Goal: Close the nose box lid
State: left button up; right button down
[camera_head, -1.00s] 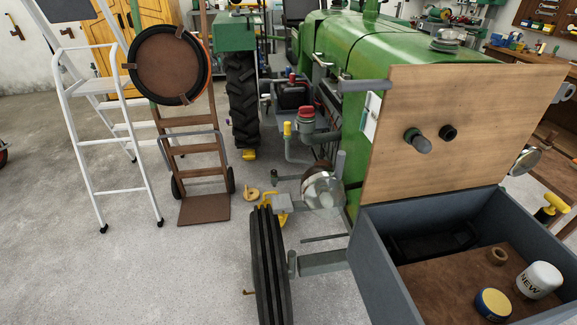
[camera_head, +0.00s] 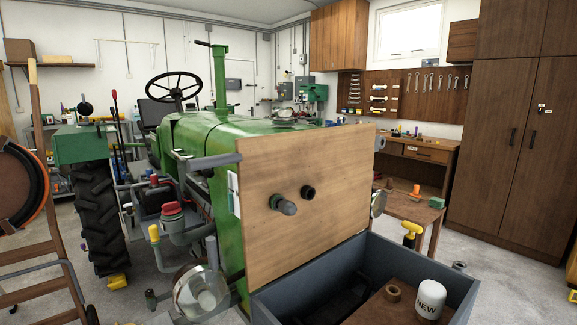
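The nose box (camera_head: 460,284) is a grey open-topped box at the front of the green tractor (camera_head: 190,128). Its lid (camera_head: 310,170) looks to be the large wooden panel standing upright at the box's back edge, so the box is open. A dark knob (camera_head: 285,206) and a dark round piece (camera_head: 308,192) sit on the panel's face. Inside the box are a white can marked NEW (camera_head: 430,300), a small brown ring (camera_head: 393,293) and a dark object in shadow. Neither of my grippers is in view.
A headlamp (camera_head: 200,292) sits left of the box. A wooden bench (camera_head: 425,152) and tall cabinet (camera_head: 515,140) stand at the right. Floor shows clear before the cabinet.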

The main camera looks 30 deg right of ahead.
aim_at(327, 172)
jog(key=l+z, duration=0.1)
jog(key=z, duration=0.95)
jog(key=i+l, duration=0.15)
jog(key=l+z, duration=0.05)
jog(key=l, duration=0.05)
